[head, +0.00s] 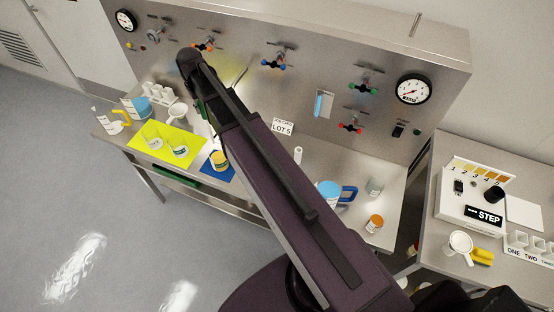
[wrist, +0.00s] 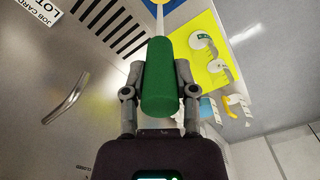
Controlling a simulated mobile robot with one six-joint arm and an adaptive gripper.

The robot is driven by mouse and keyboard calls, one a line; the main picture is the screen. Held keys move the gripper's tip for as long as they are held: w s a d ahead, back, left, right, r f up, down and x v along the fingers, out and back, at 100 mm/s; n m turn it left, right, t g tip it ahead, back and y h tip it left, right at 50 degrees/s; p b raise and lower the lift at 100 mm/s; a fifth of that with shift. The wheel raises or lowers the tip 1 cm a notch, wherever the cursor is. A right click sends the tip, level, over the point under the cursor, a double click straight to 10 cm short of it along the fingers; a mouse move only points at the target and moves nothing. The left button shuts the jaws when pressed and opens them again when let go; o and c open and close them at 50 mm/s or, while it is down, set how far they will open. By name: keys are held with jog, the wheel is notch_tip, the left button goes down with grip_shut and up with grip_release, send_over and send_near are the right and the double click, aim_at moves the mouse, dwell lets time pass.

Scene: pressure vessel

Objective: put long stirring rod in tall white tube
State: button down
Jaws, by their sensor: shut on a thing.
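My gripper (wrist: 160,72) is shut on a thick green handle (wrist: 162,95) in the wrist view.
The steel bench holds a yellow mat (head: 164,153) with glassware, a blue mat (head: 213,174) with a yellow-topped jar and a LOT card (head: 282,128). A valve panel rises behind.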

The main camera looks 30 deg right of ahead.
jog(key=shift+n, duration=0.7)
jog(key=w+f+b, duration=0.1)
jog(key=w, duration=0.1)
jog(key=w+f+b, duration=0.1)
jog(key=f, duration=0.1)
jog(key=shift+w+d+f+b, duration=0.15)
jog(key=shift+w+b, duration=0.2)
jog(key=shift+w, duration=0.05)
jog(key=shift+a, duration=0.2)
